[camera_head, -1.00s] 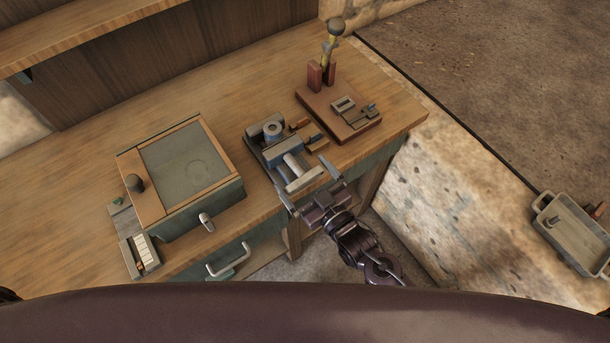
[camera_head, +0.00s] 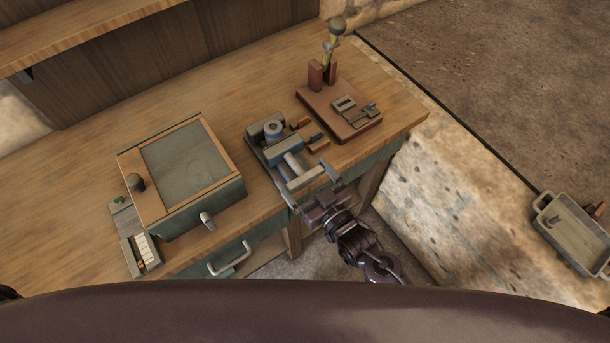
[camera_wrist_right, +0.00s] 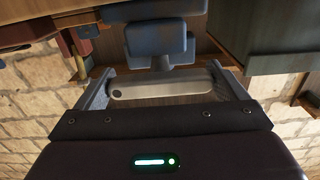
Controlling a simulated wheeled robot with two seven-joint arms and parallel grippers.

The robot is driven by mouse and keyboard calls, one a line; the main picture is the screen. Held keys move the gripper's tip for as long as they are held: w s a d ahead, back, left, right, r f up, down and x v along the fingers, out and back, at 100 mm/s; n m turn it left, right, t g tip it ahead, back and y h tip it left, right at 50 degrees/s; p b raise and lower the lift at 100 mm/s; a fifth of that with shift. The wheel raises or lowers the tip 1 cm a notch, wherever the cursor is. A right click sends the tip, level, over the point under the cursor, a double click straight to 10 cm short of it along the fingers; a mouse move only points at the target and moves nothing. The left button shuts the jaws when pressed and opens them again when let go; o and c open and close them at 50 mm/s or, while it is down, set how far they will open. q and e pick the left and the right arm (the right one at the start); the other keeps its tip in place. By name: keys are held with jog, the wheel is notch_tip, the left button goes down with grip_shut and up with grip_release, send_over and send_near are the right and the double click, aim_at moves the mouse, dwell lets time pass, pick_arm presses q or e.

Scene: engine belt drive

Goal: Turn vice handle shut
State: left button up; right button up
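The blue-grey vice (camera_head: 288,158) sits at the front edge of the wooden bench in the head view. My right gripper (camera_head: 317,190) is just in front of it, below the bench edge. In the right wrist view, a pale metal bar, the vice handle (camera_wrist_right: 165,90), lies crosswise between the two fingers of my right gripper (camera_wrist_right: 163,80). The fingers stand wide apart near its two ends; I cannot tell whether they touch it. The vice body (camera_wrist_right: 158,42) is beyond the bar. My left gripper is not in view.
A box with a grey-green top (camera_head: 190,160) stands left of the vice. A reddish board (camera_head: 350,125) with a lever (camera_head: 332,50) stands to its right. A drawer handle (camera_head: 229,259) juts from the bench front. A grey metal tray (camera_head: 575,235) is at far right.

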jog(key=shift+o, duration=0.6)
jog(key=shift+s+d, duration=0.1)
jog(key=b+v, duration=0.2)
jog(key=v, duration=0.5)
jog(key=shift+s+d, duration=0.25)
jog(key=shift+s, duration=0.05)
